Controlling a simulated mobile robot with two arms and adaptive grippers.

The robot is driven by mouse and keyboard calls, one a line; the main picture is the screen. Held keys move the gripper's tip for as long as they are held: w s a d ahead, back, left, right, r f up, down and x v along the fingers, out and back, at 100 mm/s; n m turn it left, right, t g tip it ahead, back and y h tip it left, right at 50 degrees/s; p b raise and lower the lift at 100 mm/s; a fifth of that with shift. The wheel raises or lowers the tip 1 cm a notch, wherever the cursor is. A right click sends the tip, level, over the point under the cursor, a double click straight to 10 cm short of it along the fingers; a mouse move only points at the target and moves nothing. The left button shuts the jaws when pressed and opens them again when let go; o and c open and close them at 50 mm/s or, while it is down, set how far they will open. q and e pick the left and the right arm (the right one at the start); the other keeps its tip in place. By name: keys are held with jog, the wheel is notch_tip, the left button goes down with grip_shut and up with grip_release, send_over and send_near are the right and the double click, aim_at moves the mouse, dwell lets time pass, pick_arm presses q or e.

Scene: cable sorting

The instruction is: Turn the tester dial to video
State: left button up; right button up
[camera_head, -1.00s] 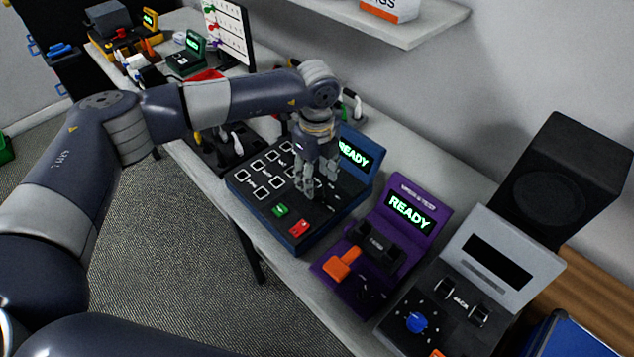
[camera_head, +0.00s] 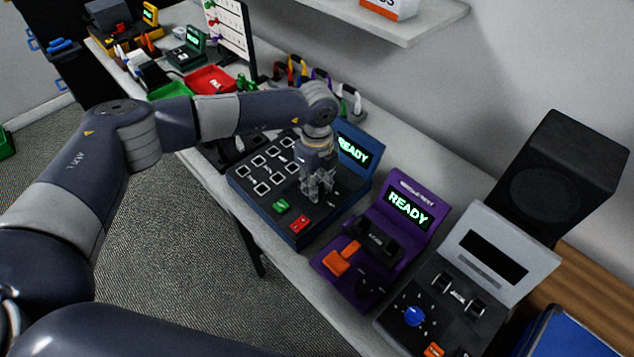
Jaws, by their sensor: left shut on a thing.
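A blue-cased tester (camera_head: 292,238) stands on the table. It has a grid of white-framed sockets, a green button (camera_head: 281,206), a red button (camera_head: 300,223) and a green READY screen (camera_head: 353,150). My left gripper (camera_head: 317,197) points down at the right part of its dark top panel. Its fingers are shut on the tester's dial, which they hide almost wholly, so I cannot read its setting. My right gripper is not in view.
A purple READY device (camera_head: 408,212) with an orange lever (camera_head: 342,258) stands to the right. Beyond it is a grey device (camera_head: 500,247) with a blue knob (camera_head: 414,316). A black speaker (camera_head: 565,180) stands behind. A red tray (camera_head: 212,80) lies farther left.

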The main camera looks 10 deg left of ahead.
pick_arm(q)
jog(key=shift+f+m+b, duration=0.15)
jog(key=shift+m+b, duration=0.55)
jog(key=shift+b, duration=0.25)
jog(key=m+b, duration=1.2)
jog(key=m, duration=0.1)
jog(key=shift+m+b, duration=1.2)
jog(key=shift+m, duration=0.5)
jog(key=shift+r, duration=0.2)
jog(key=o, duration=1.1)
